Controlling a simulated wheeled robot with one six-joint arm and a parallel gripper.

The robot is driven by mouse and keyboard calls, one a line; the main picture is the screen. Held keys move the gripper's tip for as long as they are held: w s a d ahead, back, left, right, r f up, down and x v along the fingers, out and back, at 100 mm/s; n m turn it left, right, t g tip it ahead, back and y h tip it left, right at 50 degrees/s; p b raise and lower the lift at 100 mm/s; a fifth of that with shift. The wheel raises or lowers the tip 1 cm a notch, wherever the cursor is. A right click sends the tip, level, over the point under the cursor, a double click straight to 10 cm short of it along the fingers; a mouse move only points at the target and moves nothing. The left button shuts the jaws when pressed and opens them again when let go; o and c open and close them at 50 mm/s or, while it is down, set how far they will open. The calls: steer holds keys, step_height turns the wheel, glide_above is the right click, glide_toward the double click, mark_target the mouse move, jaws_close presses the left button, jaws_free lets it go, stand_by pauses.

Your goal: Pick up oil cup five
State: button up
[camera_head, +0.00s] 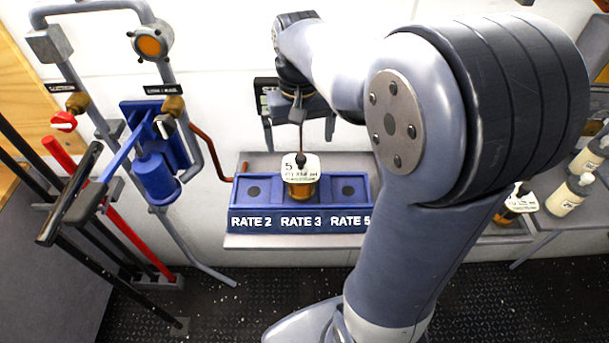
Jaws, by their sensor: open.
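Oil cup five (301,190) is a small amber cup with a white tag marked 5 and a dark knob on top. It stands upright in the middle place, above the words RATE 3, of a blue rack (240,208). The rack's places over RATE 2 and RATE 5 are empty, each with a dark round spot. My gripper (299,138) is open, its two fingers pointing down. In the picture it is just above the cup, apart from it and empty. The exact depth between them is hard to tell.
A second tagged amber cup (517,199) stands at the right, partly behind my arm. White bottles (571,194) stand beyond it. A blue hand pump (156,175), pipes and a red valve knob (64,121) are at the left. The grey shelf (300,241) carries the rack.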

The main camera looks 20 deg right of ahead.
mark_target(301, 157)
steer(key=shift+f, duration=0.8)
steer(key=shift+s+f, duration=0.15)
steer(key=shift+f, duration=1.15)
steer(key=shift+s+f, duration=0.15)
steer(key=shift+f, duration=1.15)
